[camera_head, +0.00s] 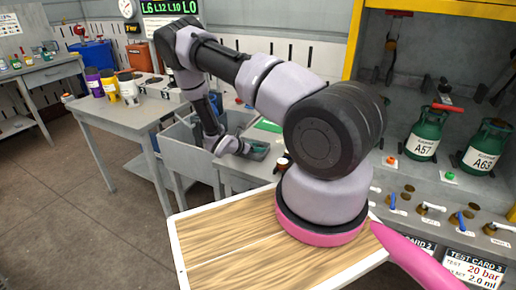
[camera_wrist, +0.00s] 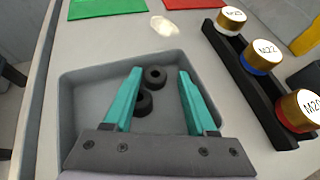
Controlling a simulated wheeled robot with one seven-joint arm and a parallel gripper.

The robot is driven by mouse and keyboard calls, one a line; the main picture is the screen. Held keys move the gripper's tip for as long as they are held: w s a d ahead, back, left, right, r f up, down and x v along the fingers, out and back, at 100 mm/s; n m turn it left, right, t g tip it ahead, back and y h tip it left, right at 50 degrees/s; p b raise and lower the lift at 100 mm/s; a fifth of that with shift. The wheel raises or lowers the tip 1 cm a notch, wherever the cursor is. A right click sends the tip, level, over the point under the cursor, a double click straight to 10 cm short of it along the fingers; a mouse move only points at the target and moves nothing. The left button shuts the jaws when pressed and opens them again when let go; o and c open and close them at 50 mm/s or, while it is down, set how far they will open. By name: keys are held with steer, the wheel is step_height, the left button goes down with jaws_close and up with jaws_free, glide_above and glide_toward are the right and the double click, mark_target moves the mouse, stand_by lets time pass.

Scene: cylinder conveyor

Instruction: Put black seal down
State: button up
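Two black seals, small thick rings, lie in a shallow grey tray (camera_wrist: 80,96) in the wrist view. The farther seal (camera_wrist: 156,69) shows near the fingertips, and the nearer seal (camera_wrist: 144,107) sits just below it, close to the left finger. My gripper (camera_wrist: 160,72) has teal fingers spread wide over the tray. Nothing is clamped between them; I cannot tell their exact height above the seals. In the head view my gripper (camera_head: 258,151) is low over the workbench, and the seals cannot be made out there.
A black rack with gold-topped cylinders, one marked M22 (camera_wrist: 263,55), stands right of the tray. A green mat (camera_wrist: 105,8), a red mat (camera_wrist: 198,2) and a pale translucent item (camera_wrist: 164,26) lie beyond. Green canisters (camera_head: 426,135) stand at right in the head view.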

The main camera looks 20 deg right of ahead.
steer(key=shift+a+r, duration=0.25)
steer(key=shift+a, duration=0.2)
steer(key=v, duration=1.1)
steer(key=shift+s+r, duration=0.2)
steer(key=s+r+m+g+y, duration=0.3)
steer(key=r+m, duration=0.4)
steer(key=r, duration=0.7)
steer(key=s+r+m+g+y, duration=0.1)
steer(key=s+r+m+y, duration=0.2)
steer(key=s+r+m, duration=0.7)
steer(key=s+a+r+m+t+y, duration=0.2)
steer(key=s+r+m, duration=0.1)
steer(key=r, duration=0.5)
steer(key=s+a+r+m+t+y, duration=0.1)
steer(key=s+r+m+t+y, duration=0.1)
steer(key=s+r, duration=0.3)
steer(key=s+a+r+m+t+y, duration=0.2)
steer(key=s+r+m+t+y, duration=0.1)
steer(key=r, duration=0.7)
steer(key=shift+s+a+r+m+y, duration=0.3)
steer(key=shift+s+r+m+y, duration=0.15)
steer(key=shift+s, duration=0.35)
steer(key=shift+f, duration=0.1)
